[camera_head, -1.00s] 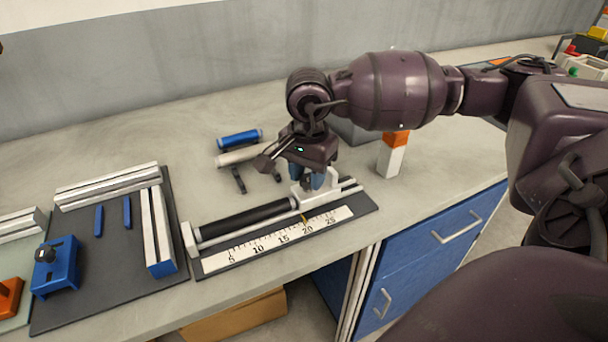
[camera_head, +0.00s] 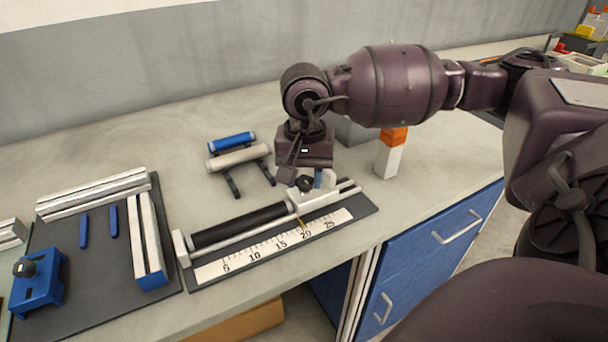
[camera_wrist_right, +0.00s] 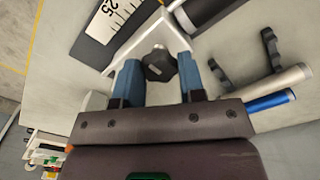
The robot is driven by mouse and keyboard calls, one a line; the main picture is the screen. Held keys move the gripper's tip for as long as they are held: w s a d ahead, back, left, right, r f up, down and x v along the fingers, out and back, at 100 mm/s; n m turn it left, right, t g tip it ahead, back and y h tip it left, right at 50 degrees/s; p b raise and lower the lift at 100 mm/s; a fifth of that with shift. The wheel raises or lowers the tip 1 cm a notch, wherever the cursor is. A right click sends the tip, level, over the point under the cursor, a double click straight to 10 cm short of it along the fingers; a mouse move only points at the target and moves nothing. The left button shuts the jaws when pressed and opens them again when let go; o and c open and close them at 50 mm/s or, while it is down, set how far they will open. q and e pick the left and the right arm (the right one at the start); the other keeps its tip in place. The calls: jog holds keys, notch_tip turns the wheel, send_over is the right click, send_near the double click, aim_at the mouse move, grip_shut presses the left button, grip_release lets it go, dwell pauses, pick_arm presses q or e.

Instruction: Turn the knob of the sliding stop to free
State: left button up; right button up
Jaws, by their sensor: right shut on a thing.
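The sliding stop (camera_head: 318,201) is a white carriage on a rail beside a black roller (camera_head: 240,224), above a white number scale (camera_head: 270,247). I cannot read the knob's setting. My left gripper is not in view.
A white block with an orange top (camera_head: 391,155) stands right of the stop. Blue and beige rollers (camera_head: 238,157) lie behind it. At left, a dark board (camera_head: 95,285) carries white rails and a blue block with a black knob (camera_head: 38,280). The bench's front edge is close.

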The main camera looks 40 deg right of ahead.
aim_at(304, 180)
jog(key=shift+r, duration=0.1)
jog(key=o, duration=0.6)
jog(key=shift+o, duration=0.2)
jog(key=shift+r, duration=0.1)
notch_tip(304, 180, up, 11)
jog(key=p, duration=0.1)
jog(key=shift+f+p, duration=0.2)
jog(key=shift+p, duration=0.1)
